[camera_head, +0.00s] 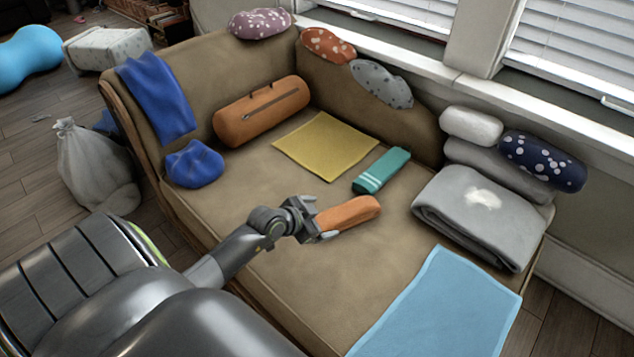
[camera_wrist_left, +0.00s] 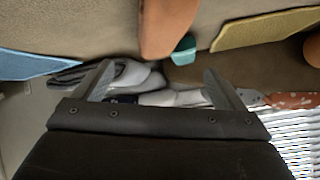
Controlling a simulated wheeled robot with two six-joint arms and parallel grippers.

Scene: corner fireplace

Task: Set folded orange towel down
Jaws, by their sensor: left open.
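The folded orange towel (camera_head: 350,213) is a thick rounded bundle over the middle of the brown sofa seat (camera_head: 290,281), and it appears to lie on the cushion. My left gripper (camera_head: 319,227) is open at the towel's left end, low over the seat. In the left wrist view the towel (camera_wrist_left: 166,28) shows at the top, between the lines of the spread fingers (camera_wrist_left: 160,85) and past their tips. No finger is seen pressing on it. My right gripper is not in view.
A folded teal towel (camera_head: 382,171) lies just behind the orange one, with a flat yellow cloth (camera_head: 326,146) beyond. A grey folded blanket (camera_head: 471,218) is to the right. A light blue cloth (camera_head: 443,306) lies at front right. An orange zipped bolster (camera_head: 261,111) rests at the back.

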